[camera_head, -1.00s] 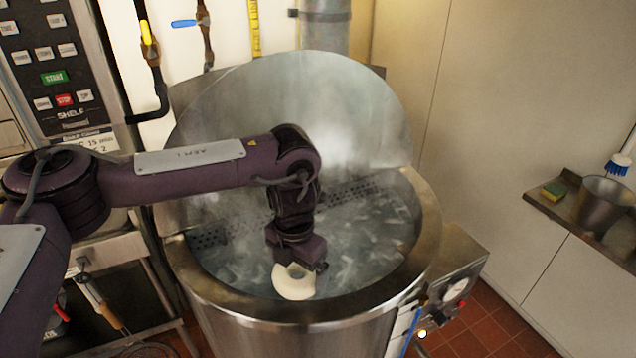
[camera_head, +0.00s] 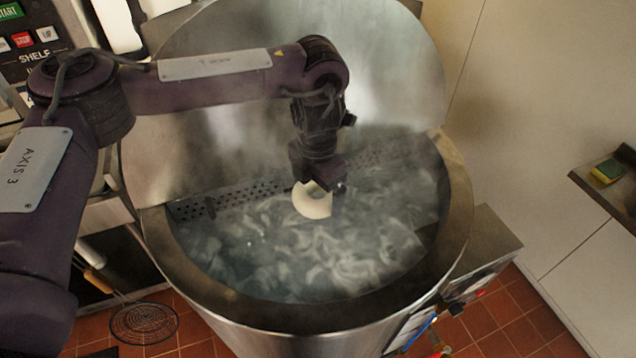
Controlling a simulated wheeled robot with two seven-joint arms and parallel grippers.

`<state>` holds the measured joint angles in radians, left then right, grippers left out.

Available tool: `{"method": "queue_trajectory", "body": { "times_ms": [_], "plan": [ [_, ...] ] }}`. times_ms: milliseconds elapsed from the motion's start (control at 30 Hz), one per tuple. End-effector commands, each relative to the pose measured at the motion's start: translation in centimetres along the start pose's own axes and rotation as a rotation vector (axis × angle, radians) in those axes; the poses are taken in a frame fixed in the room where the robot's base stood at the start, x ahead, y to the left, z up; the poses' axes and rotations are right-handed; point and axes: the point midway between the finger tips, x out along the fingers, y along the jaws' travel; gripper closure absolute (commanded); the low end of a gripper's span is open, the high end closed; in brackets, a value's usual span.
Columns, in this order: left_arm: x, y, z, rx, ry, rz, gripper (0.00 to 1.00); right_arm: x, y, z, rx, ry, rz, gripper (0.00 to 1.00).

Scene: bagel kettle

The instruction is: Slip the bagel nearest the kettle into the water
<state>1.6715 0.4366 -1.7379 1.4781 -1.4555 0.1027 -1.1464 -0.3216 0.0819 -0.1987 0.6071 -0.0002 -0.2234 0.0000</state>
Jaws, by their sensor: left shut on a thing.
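A pale, ring-shaped bagel (camera_head: 313,206) hangs below my left gripper (camera_head: 318,187), which is shut on its upper edge. The bagel is over the middle of the kettle's water (camera_head: 300,255); steam and the viewing angle hide whether its lower edge touches the surface. The round steel kettle (camera_head: 455,215) is open, with cloudy, swirling water inside. Its big lid (camera_head: 400,70) stands raised behind. My left arm reaches in from the left across the lid. My right gripper is not in view.
A perforated metal strip (camera_head: 245,192) runs along the back of the water. The kettle's rim surrounds the gripper. A control box (camera_head: 490,250) sits at the kettle's right side. A shelf with a sponge (camera_head: 607,171) is on the right wall. A wire skimmer (camera_head: 145,323) is at lower left.

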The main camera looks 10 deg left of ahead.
Motion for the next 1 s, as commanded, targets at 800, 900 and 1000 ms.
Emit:
{"method": "queue_trajectory", "body": {
  "times_ms": [800,900,1000],
  "plan": [
    [14.6,0.0,0.0,0.000,0.000,-0.001,0.31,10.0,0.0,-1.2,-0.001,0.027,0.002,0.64],
    [15.2,0.0,0.1,0.000,-0.001,0.000,0.31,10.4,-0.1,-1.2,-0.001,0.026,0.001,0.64],
    [15.3,0.0,0.1,0.000,-0.001,0.000,0.31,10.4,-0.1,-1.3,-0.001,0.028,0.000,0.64]
  ]
}}
